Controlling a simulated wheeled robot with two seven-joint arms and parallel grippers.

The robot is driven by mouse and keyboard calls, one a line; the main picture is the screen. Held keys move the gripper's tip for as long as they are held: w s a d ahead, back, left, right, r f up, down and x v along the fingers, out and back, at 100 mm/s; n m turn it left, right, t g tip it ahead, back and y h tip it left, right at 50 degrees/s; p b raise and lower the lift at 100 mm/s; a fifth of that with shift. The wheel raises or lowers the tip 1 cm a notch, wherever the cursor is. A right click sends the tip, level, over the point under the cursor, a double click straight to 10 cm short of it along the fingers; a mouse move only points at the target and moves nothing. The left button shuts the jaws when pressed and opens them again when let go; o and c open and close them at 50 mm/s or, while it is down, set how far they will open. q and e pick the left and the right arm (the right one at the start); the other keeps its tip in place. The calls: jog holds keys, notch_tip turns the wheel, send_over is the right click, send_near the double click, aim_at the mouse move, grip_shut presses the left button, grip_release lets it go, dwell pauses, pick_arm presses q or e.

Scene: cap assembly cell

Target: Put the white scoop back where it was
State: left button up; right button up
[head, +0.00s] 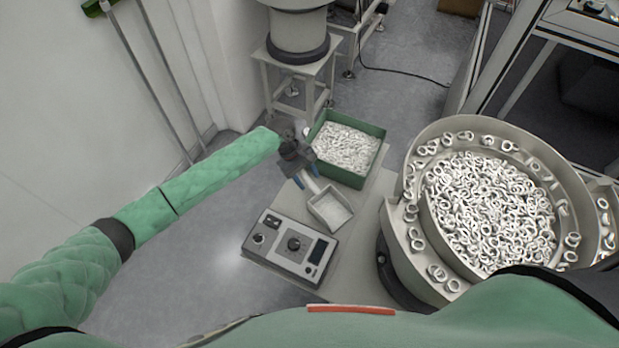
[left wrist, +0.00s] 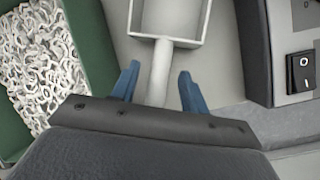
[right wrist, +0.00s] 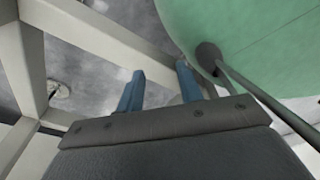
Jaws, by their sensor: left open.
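The white scoop (head: 330,208) lies on the grey table between the green bin and the control box, its bowl toward the front right. My left gripper (head: 306,181) is over the scoop's handle end. In the left wrist view the scoop's handle (left wrist: 158,78) runs between the two blue fingers of my left gripper (left wrist: 158,88), which are open with gaps on both sides. The scoop's bowl (left wrist: 168,38) is beyond the fingertips. My right gripper shows only in the right wrist view (right wrist: 160,90), with its blue fingers apart and nothing between them.
A green bin (head: 371,134) full of white rings stands behind the scoop. A control box (head: 292,246) with knobs and a switch is in front of it. A large bowl feeder (head: 404,255) holding many rings stands at the right. Free table (head: 362,240) lies between.

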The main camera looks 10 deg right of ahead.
pick_arm(q)
jog(key=p+v, duration=0.2)
jog(key=v, duration=0.1)
jog(key=shift+p+v, duration=1.75)
jog(key=shift+v, duration=1.1)
pick_arm(e)
jog(key=s+d+r, duration=0.1)
jog(key=s+r, duration=0.2)
jog(key=s, duration=0.3)
jog(key=shift+s+d+r+g, duration=0.15)
jog(key=shift+s+r+g, duration=0.05)
jog(key=shift+r+g, duration=0.15)
